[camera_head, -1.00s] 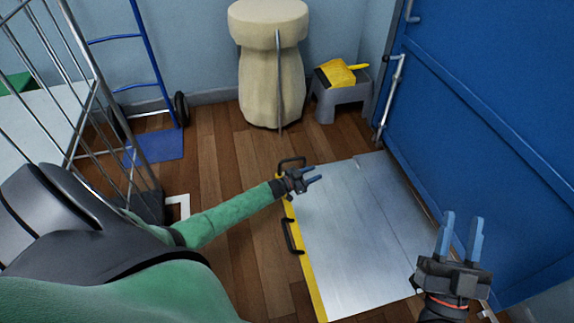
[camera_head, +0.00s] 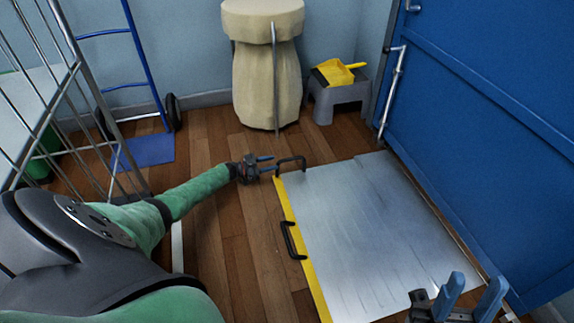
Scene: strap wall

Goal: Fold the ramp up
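The ramp (camera_head: 365,235) is a grey metal plate lying flat on the floor in front of the blue door. Its left edge is a yellow strip (camera_head: 304,268) with two black handles, a far one (camera_head: 291,164) and a near one (camera_head: 291,240). My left gripper (camera_head: 268,164) is beside the far handle, just left of it, with its fingers pointing right and a gap between them. I cannot tell whether the fingers touch the handle. My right gripper (camera_head: 470,297) is open and empty over the ramp's near right corner, partly cut off by the bottom edge.
The blue door (camera_head: 475,120) with a silver latch bar (camera_head: 393,90) rises at the right. A beige padded bag (camera_head: 267,70) and a grey step stool (camera_head: 337,100) with a yellow dustpan stand behind. A wire cage trolley (camera_head: 75,90) and blue hand truck (camera_head: 145,150) are at left.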

